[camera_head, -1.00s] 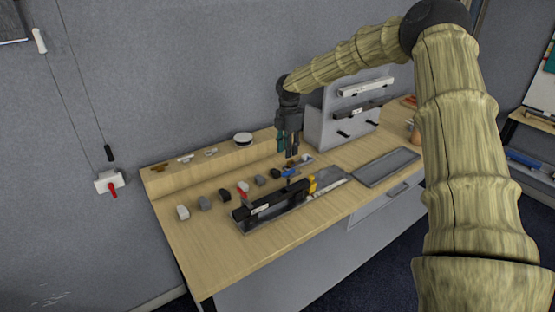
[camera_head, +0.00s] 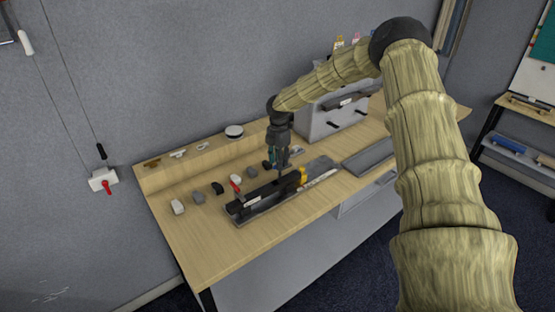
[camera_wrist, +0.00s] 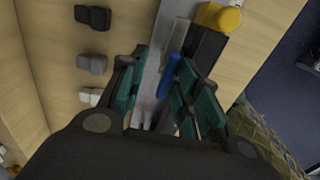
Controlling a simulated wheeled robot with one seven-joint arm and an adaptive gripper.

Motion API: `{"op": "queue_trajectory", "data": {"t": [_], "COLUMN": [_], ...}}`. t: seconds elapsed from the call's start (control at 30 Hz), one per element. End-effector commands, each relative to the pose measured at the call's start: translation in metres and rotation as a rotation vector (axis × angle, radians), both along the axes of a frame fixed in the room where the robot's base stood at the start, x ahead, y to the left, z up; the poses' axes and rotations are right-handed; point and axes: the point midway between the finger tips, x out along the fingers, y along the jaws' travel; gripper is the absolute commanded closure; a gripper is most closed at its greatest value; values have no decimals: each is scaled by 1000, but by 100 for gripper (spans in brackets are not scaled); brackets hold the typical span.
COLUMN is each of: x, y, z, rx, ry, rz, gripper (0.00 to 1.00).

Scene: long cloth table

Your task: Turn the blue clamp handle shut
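The blue clamp handle (camera_wrist: 170,75) shows in the wrist view as a short blue bar between my fingers, closer to the right finger. I cannot tell whether it touches that finger. My gripper (camera_wrist: 158,80) is open, with teal finger pads on both sides of the handle. In the head view my gripper (camera_head: 279,160) points down over the far side of the black clamp fixture (camera_head: 262,196), and it largely hides the blue handle there.
A row of small grey and black blocks (camera_head: 198,197) and a red-handled piece (camera_head: 235,184) lie left of and behind the fixture. A grey cabinet (camera_head: 325,118) stands behind to the right. A dark tray (camera_head: 368,158) lies right. The table's front left is clear.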

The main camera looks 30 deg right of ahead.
Motion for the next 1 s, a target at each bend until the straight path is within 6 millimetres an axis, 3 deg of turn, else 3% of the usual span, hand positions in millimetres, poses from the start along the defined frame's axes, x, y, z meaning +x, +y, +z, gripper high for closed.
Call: {"op": "queue_trajectory", "data": {"t": [0.47,0.63,1.0], "x": [5,4,5], "y": [1,0,1], "z": [-12,-11,-11], "rx": [1,1,1], "ry": [4,3,3], "rz": [2,0,-14], "gripper": [68,99,100]}}
